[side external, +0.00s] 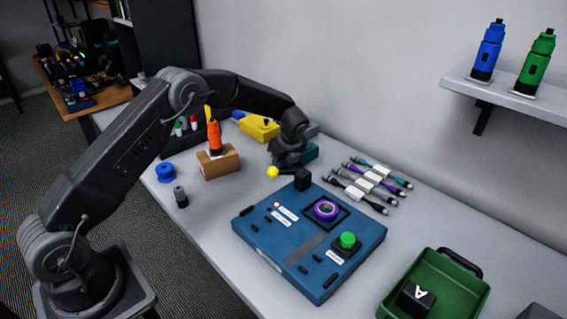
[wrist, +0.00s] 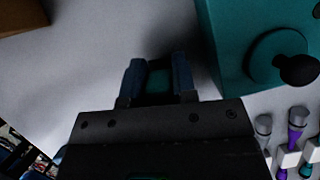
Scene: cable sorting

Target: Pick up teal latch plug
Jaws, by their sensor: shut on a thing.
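My gripper (wrist: 157,66) points down at the table with its two fingers close together around a small dark teal piece (wrist: 159,82), which looks like the teal latch plug. Most of the plug is hidden by the fingers and the gripper body. In the side view my gripper (side external: 285,161) is low over the table behind the blue panel, and the plug cannot be made out there. I cannot tell whether the plug touches the table.
A teal box (wrist: 222,55) with a round knob stands close right of the fingers. Several cables (side external: 372,180) lie beside it. A blue panel (side external: 270,252), a cardboard-coloured block (side external: 217,168) and a green bin (side external: 465,302) are on the table (side external: 215,215).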

